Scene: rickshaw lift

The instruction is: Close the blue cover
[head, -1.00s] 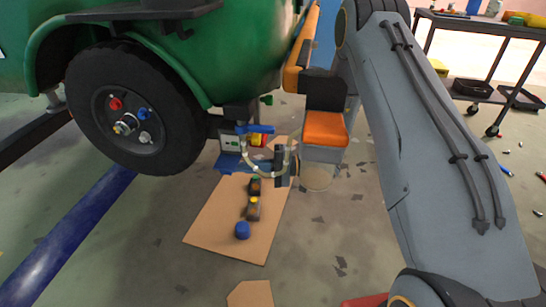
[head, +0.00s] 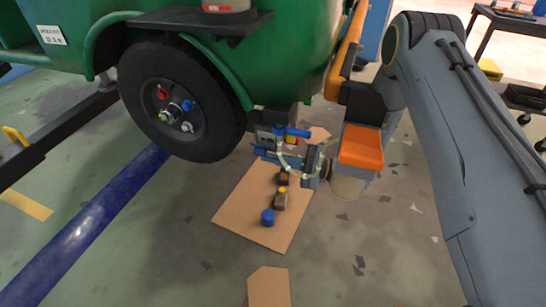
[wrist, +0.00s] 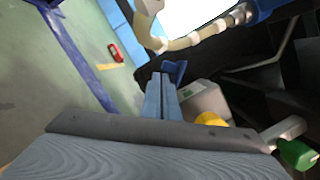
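A small grey box with a pale panel (head: 264,137) sits beside the wheel, under the green body. A blue flat piece (head: 266,153), which looks like the blue cover, sticks out low at its front. In the wrist view the box (wrist: 205,98) has a green label, and a blue piece (wrist: 175,69) shows at my fingertips.
A pale curved hose (head: 287,162) and a blue fitting (head: 292,132) are close to my gripper. A yellow knob (wrist: 211,118) is beside the box. The black wheel (head: 180,105) stands left. Cardboard (head: 240,222) with a blue-capped item (head: 268,217) lies below.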

